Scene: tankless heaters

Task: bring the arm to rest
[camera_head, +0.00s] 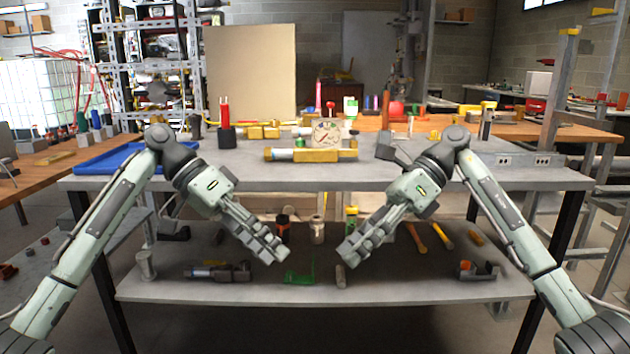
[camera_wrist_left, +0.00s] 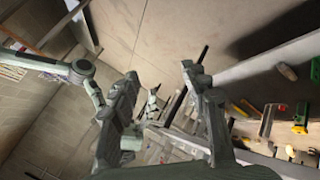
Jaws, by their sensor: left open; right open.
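Both of my arms are bent in front of the workbench, mirrored left and right. My left gripper (camera_head: 268,245) hangs before the gap between tabletop and lower shelf, pointing down and to the right. In the left wrist view its two fingers (camera_wrist_left: 160,95) are spread apart with nothing between them. My right gripper (camera_head: 362,242) points down and to the left, with no object seen in it. The two grippers are apart from each other. The workbench tabletop (camera_head: 250,172) is behind and above them.
The tabletop holds a blue tray (camera_head: 118,158), a brass-coloured cylinder (camera_head: 320,155), a round gauge (camera_head: 326,133) and a red-handled tool holder (camera_head: 225,130). The lower shelf (camera_head: 420,287) carries a dark power tool (camera_head: 218,273), a green part (camera_head: 300,275) and yellow-handled tools (camera_head: 440,235).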

